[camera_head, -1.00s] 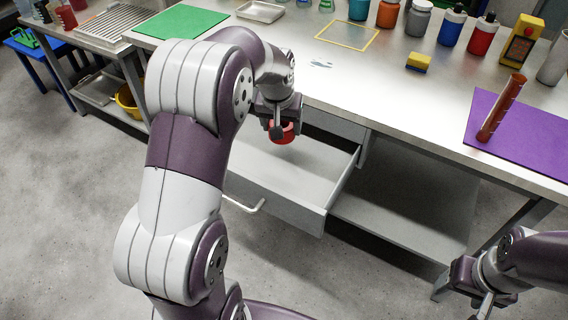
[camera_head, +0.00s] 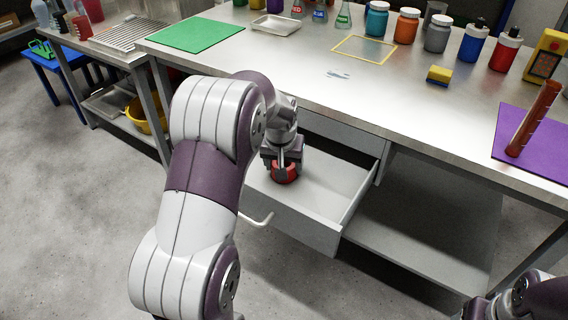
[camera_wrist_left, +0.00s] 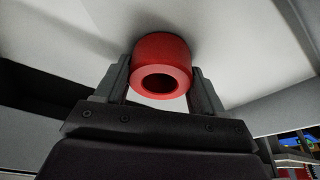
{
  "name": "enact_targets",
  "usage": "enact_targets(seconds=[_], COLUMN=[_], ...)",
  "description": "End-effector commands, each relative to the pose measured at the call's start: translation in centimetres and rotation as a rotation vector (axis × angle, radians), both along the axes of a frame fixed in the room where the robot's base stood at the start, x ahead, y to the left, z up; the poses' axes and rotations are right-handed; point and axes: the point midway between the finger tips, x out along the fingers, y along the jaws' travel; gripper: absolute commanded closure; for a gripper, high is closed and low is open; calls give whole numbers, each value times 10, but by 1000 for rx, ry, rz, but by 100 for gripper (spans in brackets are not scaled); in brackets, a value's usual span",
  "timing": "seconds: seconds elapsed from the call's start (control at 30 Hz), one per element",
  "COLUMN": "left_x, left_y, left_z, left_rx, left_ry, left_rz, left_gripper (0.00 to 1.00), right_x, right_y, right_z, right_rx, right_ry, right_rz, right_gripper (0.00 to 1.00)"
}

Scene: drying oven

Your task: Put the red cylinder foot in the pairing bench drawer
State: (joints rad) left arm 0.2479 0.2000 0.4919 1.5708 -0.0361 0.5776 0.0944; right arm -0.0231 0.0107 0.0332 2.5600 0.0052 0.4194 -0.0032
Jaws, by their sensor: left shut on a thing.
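The red cylinder foot (camera_head: 286,174) is a short red ring with a round hole, held in my left gripper (camera_head: 284,165). In the left wrist view the foot (camera_wrist_left: 162,66) sits between the two fingers of the gripper (camera_wrist_left: 162,90), against a pale surface. The pairing bench drawer (camera_head: 318,180) is pulled open under the bench, and the foot is inside its outline, low over or at the drawer floor; contact I cannot tell. My right gripper (camera_head: 484,308) is only partly in view at the bottom right, its fingers cut off.
The steel bench top (camera_head: 300,70) lies above the drawer. It holds a green mat (camera_head: 195,35), a yellow frame (camera_head: 364,50), a sponge (camera_head: 439,75) and several bottles. The lower shelf (camera_head: 430,230) right of the drawer is clear. The drawer handle (camera_head: 262,222) sticks out in front.

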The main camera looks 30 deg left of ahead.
Motion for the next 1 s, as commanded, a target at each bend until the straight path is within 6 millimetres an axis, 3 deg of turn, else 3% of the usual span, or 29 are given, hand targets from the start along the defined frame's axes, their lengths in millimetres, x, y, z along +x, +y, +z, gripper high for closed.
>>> enact_targets(seconds=[0.03, 0.07, 0.13, 0.47, 0.8, 1.0], left_x=[0, 0, 0, 0, -22, -32], left_y=[0, 0, 0, 0, -7, -10], left_z=[-2, -3, -2, 3, 84, 112], left_rx=[0, 0, 0, 0, 1, 0], left_ry=[1, 1, 1, 0, -3, 0], left_rz=[0, 0, 0, 0, -1, -1], left_gripper=[61, 28, 6, 6, 6, 6], right_x=[0, 0, 0, 0, 0, 0], right_y=[0, 0, 0, 0, 0, 0], right_z=[-1, -1, 0, 1, 31, 39], right_rx=[0, 0, 0, 0, 0, 0], right_ry=[0, 0, 0, 0, 0, 0], right_rz=[0, 0, 0, 0, 0, 0], right_gripper=[34, 34, 34, 34, 34, 34])
